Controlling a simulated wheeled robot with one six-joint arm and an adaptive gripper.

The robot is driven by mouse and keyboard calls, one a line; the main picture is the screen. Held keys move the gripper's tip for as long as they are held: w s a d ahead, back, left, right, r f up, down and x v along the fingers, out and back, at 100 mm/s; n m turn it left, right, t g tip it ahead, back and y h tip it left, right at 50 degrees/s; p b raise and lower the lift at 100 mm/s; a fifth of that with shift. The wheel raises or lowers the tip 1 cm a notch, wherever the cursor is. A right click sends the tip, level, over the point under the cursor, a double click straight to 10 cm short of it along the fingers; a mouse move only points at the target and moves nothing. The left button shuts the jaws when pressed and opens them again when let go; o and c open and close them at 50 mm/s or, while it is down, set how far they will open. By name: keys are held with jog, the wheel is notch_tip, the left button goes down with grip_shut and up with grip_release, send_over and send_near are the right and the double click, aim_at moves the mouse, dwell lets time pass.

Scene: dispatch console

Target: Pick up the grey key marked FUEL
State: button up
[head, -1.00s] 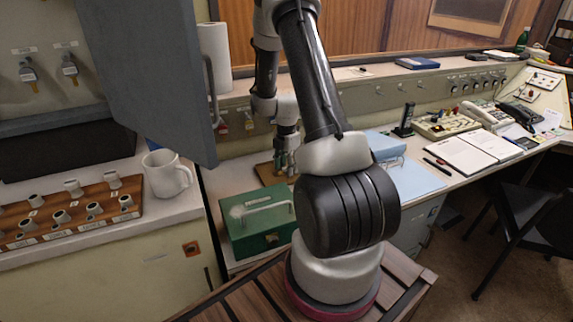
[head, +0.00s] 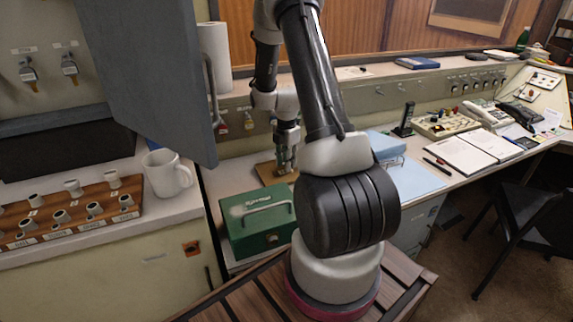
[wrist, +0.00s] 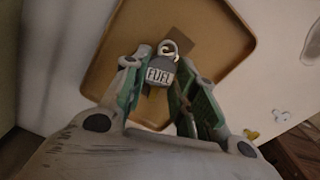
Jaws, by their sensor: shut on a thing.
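The grey key marked FUEL (wrist: 159,72) is between the fingers of my gripper (wrist: 158,88) in the wrist view. Its white label faces the camera, a metal ring shows at its top, and a brassy part shows below. My gripper is shut on it. Behind it is a brown tray (wrist: 110,55). In the head view my gripper (head: 285,160) points down over the tray (head: 266,174) on the desk, and the key cannot be made out there. I cannot tell whether the key touches the tray.
A green metal box (head: 262,222) stands in front of the tray. A grey cabinet door (head: 150,75) hangs open at the left, above a white mug (head: 166,174). Key tags (head: 249,121) hang on the panel behind.

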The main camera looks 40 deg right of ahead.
jog(key=shift+r, duration=1.55)
